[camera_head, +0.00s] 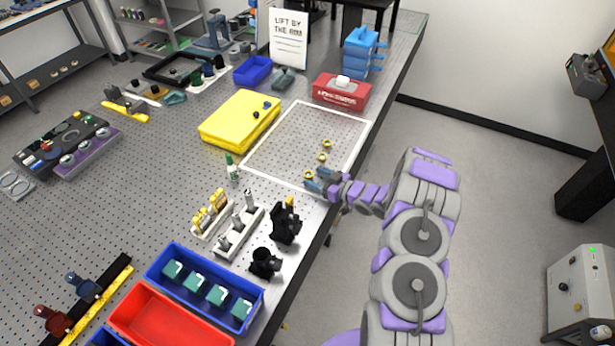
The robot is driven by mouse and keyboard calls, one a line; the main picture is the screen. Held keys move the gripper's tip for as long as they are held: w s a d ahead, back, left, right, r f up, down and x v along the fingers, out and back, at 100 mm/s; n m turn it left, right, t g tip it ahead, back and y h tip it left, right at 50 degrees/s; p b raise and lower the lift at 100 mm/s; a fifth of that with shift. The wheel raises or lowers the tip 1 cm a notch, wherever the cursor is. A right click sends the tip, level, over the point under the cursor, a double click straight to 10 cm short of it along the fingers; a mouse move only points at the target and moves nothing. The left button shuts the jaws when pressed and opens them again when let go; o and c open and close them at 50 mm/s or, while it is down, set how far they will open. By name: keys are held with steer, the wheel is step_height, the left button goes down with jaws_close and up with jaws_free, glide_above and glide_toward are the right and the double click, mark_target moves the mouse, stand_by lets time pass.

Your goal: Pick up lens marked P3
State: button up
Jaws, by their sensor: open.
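Three small yellow-rimmed pieces, probably lenses, lie in a row inside the white-outlined area (262,170) on the perforated table. The far lens (327,143) and the middle lens (322,157) stand clear of my gripper. The near lens (308,174) is right by my gripper's fingers. Any markings are too small to read, so I cannot tell which one is P3. My gripper (312,182) is open, low over the near right part of the outlined area. I cannot tell whether it touches the near lens.
A yellow case (239,119) and a green-capped bottle (231,167) stand left of the outlined area. A red box (342,91) and a "lift by the rim" sign (289,38) stand behind it. Black mounts (285,222) and a blue bin (204,287) are nearer. The table's right edge is close.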

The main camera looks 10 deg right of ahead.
mark_target(308, 176)
steer(key=shift+x, duration=1.15)
steer(key=shift+f, duration=0.1)
steer(key=c, duration=1.1)
